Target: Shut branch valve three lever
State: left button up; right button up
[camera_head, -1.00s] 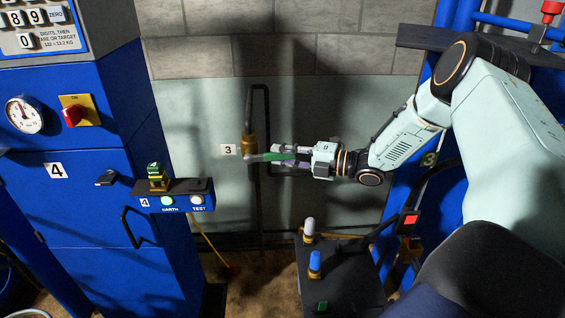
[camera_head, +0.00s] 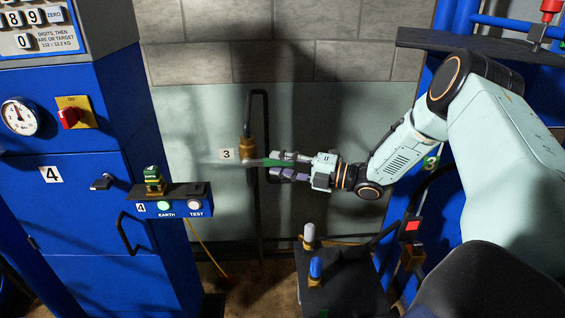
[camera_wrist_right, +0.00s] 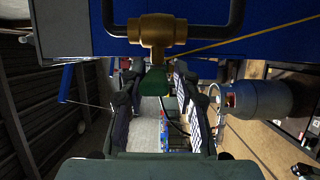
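Branch valve three has a brass body (camera_head: 248,149) on a dark pipe against the pale wall panel, beside a label "3" (camera_head: 227,155). Its lever has a green grip (camera_head: 276,162) that points right, roughly level, in the head view. My right gripper (camera_head: 283,165) reaches in from the right, its fingers above and below the green grip. In the right wrist view, the brass valve (camera_wrist_right: 158,30) is ahead and the green grip (camera_wrist_right: 155,82) lies between the parted fingers (camera_wrist_right: 155,100), with gaps showing at both sides. My left gripper is out of view.
A dark pedestal (camera_head: 340,280) with white and blue levers stands below my right arm. A grey cylinder (camera_wrist_right: 262,99) shows in the wrist view.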

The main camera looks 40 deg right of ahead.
jog(key=shift+o, duration=1.4)
jog(key=shift+r, duration=0.1)
jog(key=shift+d, duration=0.1)
jog(key=shift+w, duration=0.1)
jog(key=shift+d, duration=0.15)
jog(key=v, duration=0.6)
jog(key=shift+s+d, duration=0.25)
jog(key=shift+s, duration=0.35)
jog(key=shift+d, duration=0.1)
jog(key=shift+s, duration=0.1)
